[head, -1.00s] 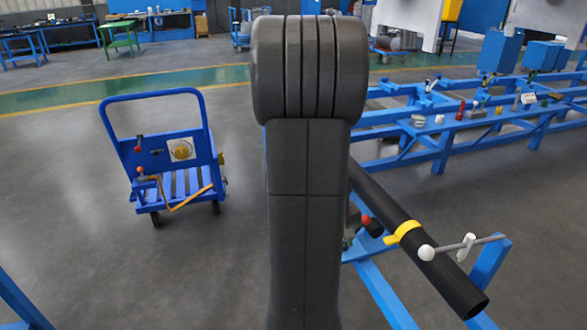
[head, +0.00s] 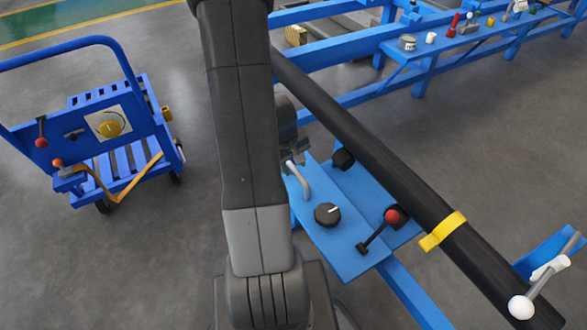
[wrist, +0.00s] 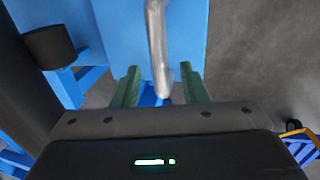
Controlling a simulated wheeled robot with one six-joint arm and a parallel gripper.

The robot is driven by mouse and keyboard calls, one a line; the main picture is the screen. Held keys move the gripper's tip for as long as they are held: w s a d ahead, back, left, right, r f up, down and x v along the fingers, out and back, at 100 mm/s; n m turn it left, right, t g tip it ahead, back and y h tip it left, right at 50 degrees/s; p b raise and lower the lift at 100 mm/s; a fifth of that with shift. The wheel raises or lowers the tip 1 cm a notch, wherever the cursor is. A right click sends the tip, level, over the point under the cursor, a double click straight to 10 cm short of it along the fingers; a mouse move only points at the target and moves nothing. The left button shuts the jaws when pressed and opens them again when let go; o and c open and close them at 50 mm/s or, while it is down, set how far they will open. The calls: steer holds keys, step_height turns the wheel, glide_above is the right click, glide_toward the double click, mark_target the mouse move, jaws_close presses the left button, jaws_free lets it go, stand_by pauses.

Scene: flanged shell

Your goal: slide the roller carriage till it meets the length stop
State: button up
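The roller carriage (head: 345,245) is a blue plate under the long black pipe (head: 390,165), with black rollers, a dark round knob (head: 327,214), a red-balled lever (head: 378,230) and a bent grey handle (head: 303,183). My gripper (head: 296,150) is at the handle's far end, partly hidden by my arm. In the wrist view the handle (wrist: 157,45) lies between the green fingers of my gripper (wrist: 160,82). They stand open, with a small gap on each side. I cannot tell for sure which part is the length stop; a yellow band (head: 443,231) crosses the pipe.
A blue post with a white clamp (head: 550,267) and a white-balled rod (head: 522,306) stands at the pipe's near end. A blue cart (head: 110,135) is at left. A blue bench (head: 400,50) with small items is behind. Grey floor lies between.

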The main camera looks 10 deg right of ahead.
steer(key=shift+w+f, duration=0.2)
steer(key=shift+f, duration=0.3)
steer(key=shift+d+f, duration=0.1)
steer(key=shift+f, duration=0.05)
jaws_close()
steer(key=shift+s, duration=0.1)
